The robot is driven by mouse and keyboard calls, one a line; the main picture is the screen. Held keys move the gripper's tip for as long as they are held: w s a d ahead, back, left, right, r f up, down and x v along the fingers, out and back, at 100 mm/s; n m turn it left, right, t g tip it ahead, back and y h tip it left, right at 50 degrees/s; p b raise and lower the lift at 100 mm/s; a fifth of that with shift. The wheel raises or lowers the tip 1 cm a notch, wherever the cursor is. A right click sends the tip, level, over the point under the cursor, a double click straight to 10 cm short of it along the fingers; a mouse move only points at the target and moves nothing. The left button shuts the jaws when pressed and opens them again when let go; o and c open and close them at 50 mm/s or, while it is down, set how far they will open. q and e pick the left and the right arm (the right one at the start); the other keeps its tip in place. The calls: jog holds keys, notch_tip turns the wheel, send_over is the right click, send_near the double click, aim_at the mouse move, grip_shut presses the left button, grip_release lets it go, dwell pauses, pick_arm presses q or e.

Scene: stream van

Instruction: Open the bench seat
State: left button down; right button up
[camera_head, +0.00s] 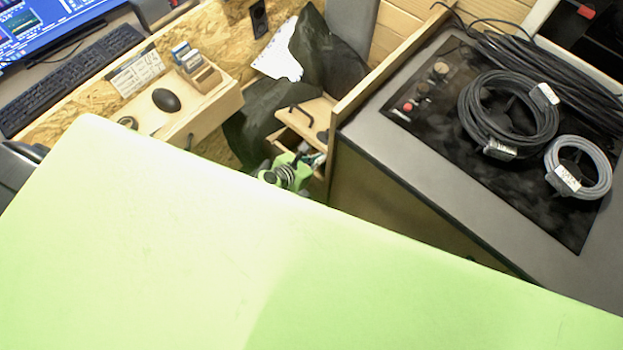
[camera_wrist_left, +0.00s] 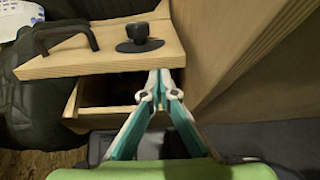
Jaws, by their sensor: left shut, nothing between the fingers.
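The bench seat shows as a small light-wood lid (camera_head: 312,116) with a black handle over a wooden box. In the left wrist view the lid (camera_wrist_left: 100,60) also carries a round black knob, and a dark gap shows between its front edge and the box rim (camera_wrist_left: 105,110). The lid looks partly open; how far I cannot tell. My left gripper (camera_head: 309,160) is at the front right of the box. In the wrist view its fingertips (camera_wrist_left: 159,78) are together and empty, at the lid's front edge below the knob; whether they touch it is unclear. My right gripper is not in view.
A tall cabinet (camera_head: 365,185) with coiled cables on top stands close on the right. A dark bag (camera_head: 250,130) lies left of the box. A desk with a mouse (camera_head: 166,100) and keyboard (camera_head: 70,80) is further left. My own green body hides the lower head view.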

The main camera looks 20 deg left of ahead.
pick_arm(q)
jog(key=shift+w+d+r+p, duration=0.15)
jog(key=shift+w+r+p, duration=0.3)
jog(key=shift+r, duration=0.25)
jog(key=shift+w+d+r+p, duration=0.1)
jog(key=shift+w+r+p, duration=0.2)
jog(key=shift+r+p, duration=0.3)
jog(key=shift+w+d+r+p, duration=0.15)
jog(key=shift+w+r+p, duration=0.25)
jog(key=shift+r, duration=0.4)
jog(key=shift+f, duration=0.1)
